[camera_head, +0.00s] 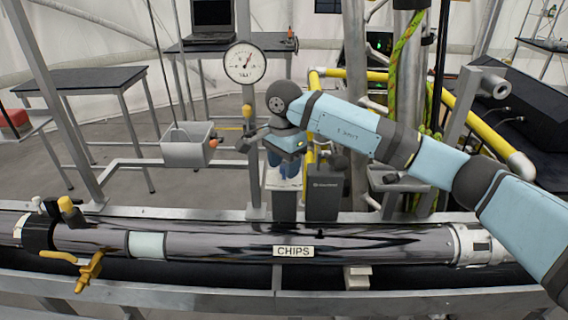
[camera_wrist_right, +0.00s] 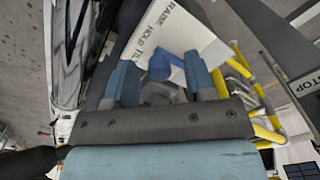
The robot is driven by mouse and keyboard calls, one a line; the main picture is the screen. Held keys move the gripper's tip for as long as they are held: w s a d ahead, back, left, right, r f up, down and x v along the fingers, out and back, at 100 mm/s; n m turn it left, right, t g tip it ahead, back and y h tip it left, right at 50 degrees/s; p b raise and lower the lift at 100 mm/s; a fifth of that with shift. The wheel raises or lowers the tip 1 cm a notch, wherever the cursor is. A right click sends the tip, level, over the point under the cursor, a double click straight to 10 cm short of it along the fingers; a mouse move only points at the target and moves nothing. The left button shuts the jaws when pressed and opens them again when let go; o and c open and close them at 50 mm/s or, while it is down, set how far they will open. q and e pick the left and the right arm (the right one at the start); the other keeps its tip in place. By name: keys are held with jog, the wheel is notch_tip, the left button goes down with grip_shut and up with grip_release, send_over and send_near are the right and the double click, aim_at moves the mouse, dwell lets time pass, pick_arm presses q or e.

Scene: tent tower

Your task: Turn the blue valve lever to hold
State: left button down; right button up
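The blue valve lever (camera_wrist_right: 160,66) shows in the right wrist view as a rounded blue knob in front of a white label plate (camera_wrist_right: 178,32). The plate reads RAISE, HOLD and a third word partly hidden. My right gripper (camera_wrist_right: 160,82) is open, with one blue-grey finger on each side of the lever. I cannot tell whether either finger touches it. In the head view my right gripper (camera_head: 288,160) points down over a grey box and post behind the pipe, and the lever cannot be told apart from the fingers there. My left gripper is not in view.
A long dark pipe marked CHIPS (camera_head: 365,246) runs across the front. A round gauge (camera_head: 245,63) stands behind my right gripper, with a grey hanging box (camera_head: 188,150) to its left. Yellow pipes (camera_head: 475,125) and a green rope (camera_head: 398,65) are close to my right arm.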

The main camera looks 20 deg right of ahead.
notch_tip(320, 180, up, 14)
jog(key=b, duration=0.1)
dwell(0.5)
jog(key=shift+f, duration=0.1)
